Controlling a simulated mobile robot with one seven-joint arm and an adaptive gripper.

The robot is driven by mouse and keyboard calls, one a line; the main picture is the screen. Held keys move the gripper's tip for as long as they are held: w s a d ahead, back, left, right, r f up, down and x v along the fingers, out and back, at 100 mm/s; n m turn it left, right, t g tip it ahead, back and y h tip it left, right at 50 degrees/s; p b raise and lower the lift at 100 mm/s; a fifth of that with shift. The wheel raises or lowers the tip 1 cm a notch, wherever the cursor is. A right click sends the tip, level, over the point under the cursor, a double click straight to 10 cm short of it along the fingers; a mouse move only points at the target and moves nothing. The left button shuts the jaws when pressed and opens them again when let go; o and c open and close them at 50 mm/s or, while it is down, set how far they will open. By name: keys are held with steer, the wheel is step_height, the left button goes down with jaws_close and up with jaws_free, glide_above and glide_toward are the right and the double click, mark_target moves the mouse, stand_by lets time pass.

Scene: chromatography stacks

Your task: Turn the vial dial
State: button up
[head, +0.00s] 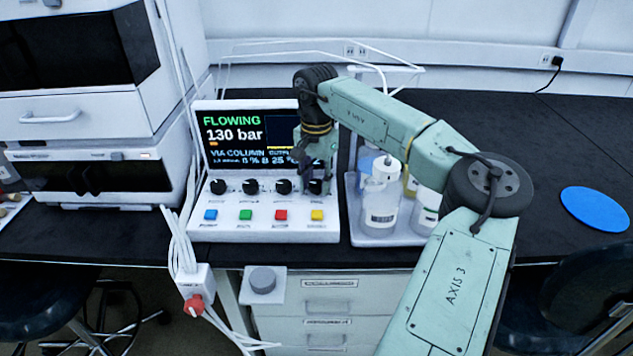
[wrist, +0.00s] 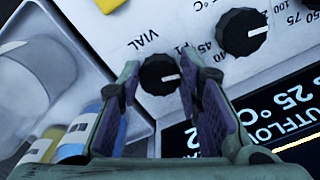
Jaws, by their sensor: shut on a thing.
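The vial dial (wrist: 158,75) is a black round knob with a white pointer mark, beside the printed word VIAL on the white panel. In the wrist view its mark points right. My gripper (wrist: 161,66) has one finger on each side of the dial and is shut on it. In the head view my gripper (head: 316,180) reaches down at the right end of the row of black knobs on the control console (head: 265,232). There the fingers and wrist partly hide the vial dial and the right side of the screen.
A neighbouring black knob (wrist: 243,31) sits close to my right finger in the wrist view. The screen (head: 235,135) reads FLOWING, 130 bar. Coloured buttons, including a yellow one (head: 317,215), line the console front. A tray of bottles (head: 382,195) stands close on the right.

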mark_target(316, 183)
steer(key=m, duration=0.4)
steer(key=shift+w+m+b, duration=0.1)
steer(key=shift+m+b, duration=0.2)
steer(key=m, duration=0.4)
steer(key=shift+w+m+b, duration=0.1)
steer(key=shift+m+b, duration=0.2)
steer(key=m, duration=0.4)
steer(key=shift+b, duration=0.3)
steer(key=shift+w+m+b, duration=0.1)
steer(key=shift+m+b, duration=0.2)
steer(key=shift+m, duration=2.2)
steer(key=o, duration=1.1)
steer(key=shift+o, duration=0.2)
step_height(316, 183, up, 12)
